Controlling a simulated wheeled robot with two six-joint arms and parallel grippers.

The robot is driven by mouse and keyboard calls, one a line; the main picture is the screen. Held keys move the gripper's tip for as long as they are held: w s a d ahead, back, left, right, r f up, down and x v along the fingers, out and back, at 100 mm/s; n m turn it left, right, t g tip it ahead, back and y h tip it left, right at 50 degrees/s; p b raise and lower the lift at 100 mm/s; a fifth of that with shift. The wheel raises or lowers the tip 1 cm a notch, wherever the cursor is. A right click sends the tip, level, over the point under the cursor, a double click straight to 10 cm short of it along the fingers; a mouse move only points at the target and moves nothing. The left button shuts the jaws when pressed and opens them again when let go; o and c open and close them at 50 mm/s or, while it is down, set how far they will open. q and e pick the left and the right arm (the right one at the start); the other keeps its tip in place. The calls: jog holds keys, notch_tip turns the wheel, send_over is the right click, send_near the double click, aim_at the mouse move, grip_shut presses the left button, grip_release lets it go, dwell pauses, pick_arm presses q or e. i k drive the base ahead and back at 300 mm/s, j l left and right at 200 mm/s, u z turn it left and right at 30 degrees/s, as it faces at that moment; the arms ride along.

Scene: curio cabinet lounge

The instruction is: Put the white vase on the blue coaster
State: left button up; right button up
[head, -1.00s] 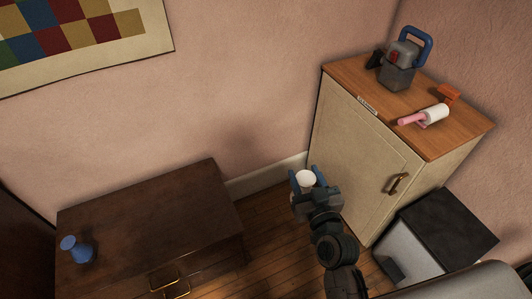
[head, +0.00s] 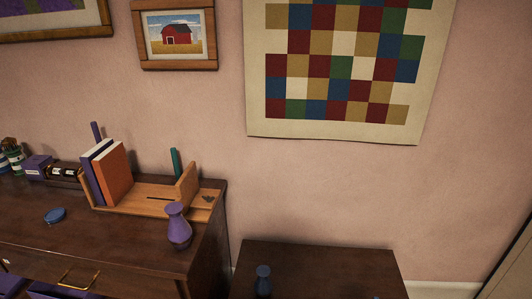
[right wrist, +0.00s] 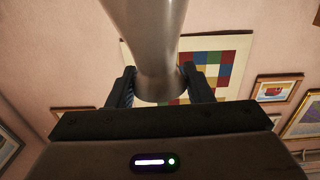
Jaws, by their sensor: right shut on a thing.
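The blue coaster (head: 55,215) lies flat on the dark wooden cabinet top at the left of the head view, with bare wood around it. In the right wrist view, my right gripper (right wrist: 159,86) is shut on the white vase (right wrist: 158,40), which looks pale grey in shade. Its two fingers sit on either side of a narrow part of the vase. The upper part of the vase in that picture runs out of the frame. Neither the white vase nor either gripper shows in the head view now.
A purple vase (head: 178,228) stands near the cabinet's right edge, in front of a wooden book rack (head: 150,198) with books. A dark bottle (head: 64,172) and purple box (head: 38,167) stand behind the coaster. A blue vase (head: 263,280) stands on a lower table (head: 330,265).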

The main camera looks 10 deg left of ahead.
aim_at(54, 214)
jog(key=j+u, duration=0.3)
jog(key=j, duration=0.95)
jog(key=j+u, duration=0.3)
jog(key=j, duration=1)
